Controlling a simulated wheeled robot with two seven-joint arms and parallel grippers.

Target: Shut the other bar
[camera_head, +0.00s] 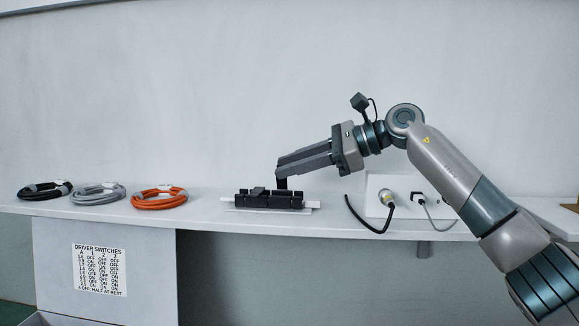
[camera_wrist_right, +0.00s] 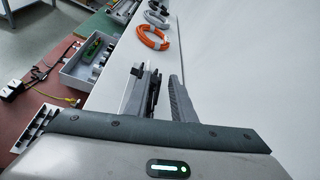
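A black block (camera_head: 270,203) with several raised segments sits on a pale plate on the white shelf. A low dark piece (camera_head: 258,191) lies on top of its left half. A short dark upright piece (camera_head: 282,183) rises from the block directly under the fingertips; it looks like a raised bar, but I cannot tell whether it touches the fingers. My right gripper (camera_head: 278,167) reaches in from the right, just above the block. In the right wrist view its fingers (camera_wrist_right: 157,85) are apart, with dark parts of the block showing between them. My left gripper is not in view.
Black (camera_head: 45,190), grey (camera_head: 97,193) and orange (camera_head: 159,197) cable coils lie on the shelf to the left. A white box (camera_head: 377,208) with plugged cables stands right of the block. A printed switch chart (camera_head: 99,270) hangs below. The wall is close behind.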

